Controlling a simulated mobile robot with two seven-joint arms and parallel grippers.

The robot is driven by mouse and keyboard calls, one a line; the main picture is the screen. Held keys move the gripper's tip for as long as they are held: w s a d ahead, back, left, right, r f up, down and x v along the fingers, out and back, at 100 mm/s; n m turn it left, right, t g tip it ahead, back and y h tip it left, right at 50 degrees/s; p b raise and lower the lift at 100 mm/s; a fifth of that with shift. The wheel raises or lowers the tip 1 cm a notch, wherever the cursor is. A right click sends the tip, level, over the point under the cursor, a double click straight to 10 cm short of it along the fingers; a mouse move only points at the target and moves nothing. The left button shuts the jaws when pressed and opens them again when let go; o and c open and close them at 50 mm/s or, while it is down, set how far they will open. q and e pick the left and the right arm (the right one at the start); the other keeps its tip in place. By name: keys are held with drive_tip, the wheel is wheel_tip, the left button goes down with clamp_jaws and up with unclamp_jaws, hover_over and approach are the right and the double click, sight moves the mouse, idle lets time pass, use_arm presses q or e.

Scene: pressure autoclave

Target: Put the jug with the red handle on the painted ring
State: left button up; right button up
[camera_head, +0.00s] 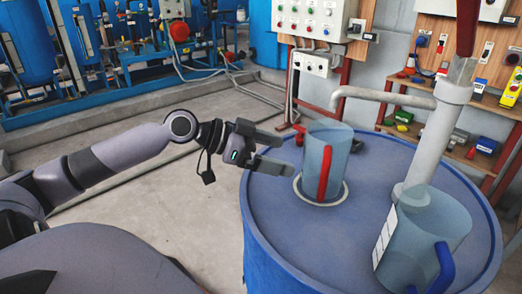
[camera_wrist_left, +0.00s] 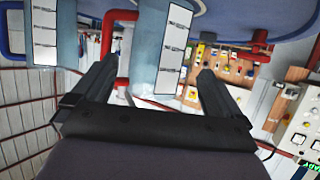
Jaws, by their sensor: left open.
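The clear blue-grey jug with the red handle (camera_head: 342,150) stands upright on the blue drum lid, its base inside the pale painted ring (camera_head: 335,202). Its red handle (camera_head: 325,172) faces the head camera. My left gripper (camera_head: 287,154) is open and empty just left of this jug, fingers pointing at it, with a small gap in the head view. In the left wrist view, the jug (camera_wrist_left: 147,50) shows upside down beyond and between the open fingers (camera_wrist_left: 160,66), with its red handle left and a white label right. My right gripper is not in view.
A second jug with a blue handle (camera_head: 425,240) stands nearer on the drum (camera_head: 275,225), at right. A grey pipe with a spout (camera_head: 412,185) rises behind it. A red valve handle (camera_head: 299,133) is close behind the red-handled jug. The drum lid's front left is clear.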

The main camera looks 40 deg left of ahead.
use_arm(q)
drive_tip(key=shift+v, duration=1.55)
